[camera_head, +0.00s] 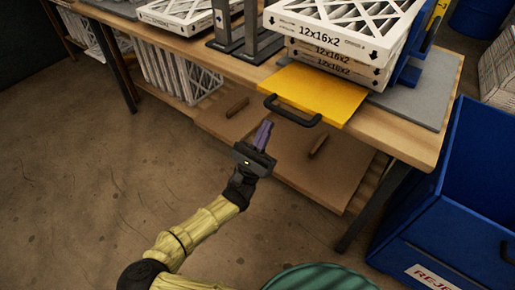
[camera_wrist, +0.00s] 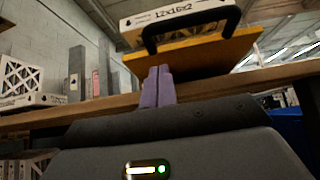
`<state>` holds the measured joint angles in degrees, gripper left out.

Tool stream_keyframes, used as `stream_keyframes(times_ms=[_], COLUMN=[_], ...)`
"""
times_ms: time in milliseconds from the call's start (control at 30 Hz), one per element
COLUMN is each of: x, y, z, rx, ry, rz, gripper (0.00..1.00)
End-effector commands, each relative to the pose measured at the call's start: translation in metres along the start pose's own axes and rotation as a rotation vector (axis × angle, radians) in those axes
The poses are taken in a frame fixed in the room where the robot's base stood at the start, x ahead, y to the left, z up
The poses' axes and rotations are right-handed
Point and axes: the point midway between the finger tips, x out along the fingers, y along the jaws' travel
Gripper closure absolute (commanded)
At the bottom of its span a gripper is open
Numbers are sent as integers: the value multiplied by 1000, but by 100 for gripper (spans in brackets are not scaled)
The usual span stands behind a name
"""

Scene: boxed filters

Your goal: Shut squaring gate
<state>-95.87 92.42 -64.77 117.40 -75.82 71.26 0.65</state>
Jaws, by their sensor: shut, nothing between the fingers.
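The squaring gate looks to be the yellow panel (camera_head: 316,92) with a black bar handle (camera_head: 292,110) at the table's front edge. It lies roughly flat and juts out in front of a stack of white 12x16x2 filters (camera_head: 340,45). In the wrist view the yellow panel (camera_wrist: 195,52) is seen from below, with its black handle (camera_wrist: 190,28) above. My gripper (camera_head: 263,134), with purple fingers, is shut and empty. It is below and in front of the handle, apart from it. The fingers also show in the wrist view (camera_wrist: 158,86).
The wooden table (camera_head: 195,45) has a lower shelf (camera_head: 300,160) with filters and two wooden bars. Grey uprights (camera_head: 240,30) stand left of the stack. A blue bin (camera_head: 450,200) stands at the right. Open floor lies left.

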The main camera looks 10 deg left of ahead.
Motion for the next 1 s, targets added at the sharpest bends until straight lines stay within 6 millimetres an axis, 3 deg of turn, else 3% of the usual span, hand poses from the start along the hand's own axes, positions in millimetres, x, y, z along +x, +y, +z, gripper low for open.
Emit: stream_keyframes(times_ms=[300, 1000], x=[25, 36], y=[0, -2], z=[27, 32], rx=[1, -5], ry=[0, 23], rz=[0, -5], gripper=[100, 100])
